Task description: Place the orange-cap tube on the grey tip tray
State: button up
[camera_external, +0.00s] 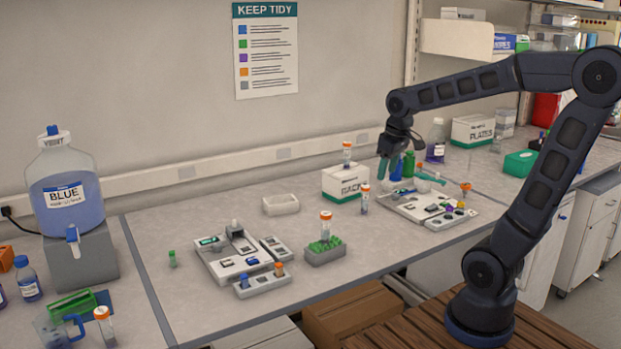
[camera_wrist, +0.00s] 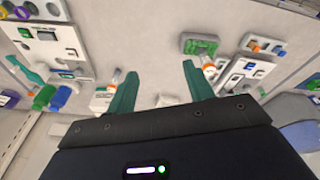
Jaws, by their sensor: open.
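Several orange-cap tubes are in view. One orange-cap tube (camera_external: 365,200) stands upright on the bench right of the white box, one (camera_external: 347,155) is on top of that box, and one (camera_external: 326,226) stands on the grey tip tray (camera_external: 325,257) with green tips. Another (camera_external: 104,327) stands at the front left. My gripper (camera_external: 386,170) is open and empty above the bench, right of the white box. In the wrist view its green fingers (camera_wrist: 160,71) are spread. The grey tip tray (camera_wrist: 183,48) shows beyond them, and an orange-cap tube (camera_wrist: 116,77) shows beside the left finger.
The white box (camera_external: 345,183) stands near the wall. White instrument panels (camera_external: 232,262) lie left of the tray, and another (camera_external: 415,210) lies under my gripper's right. A white dish (camera_external: 281,204), a blue carboy (camera_external: 66,190) and bottles (camera_external: 408,166) stand around. Bench between dish and tray is clear.

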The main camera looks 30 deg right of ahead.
jog(key=s+d+m+t, duration=0.2)
jog(key=s+d+m, duration=0.2)
jog(key=s+d, duration=0.4)
jog(key=shift+s, duration=1.6)
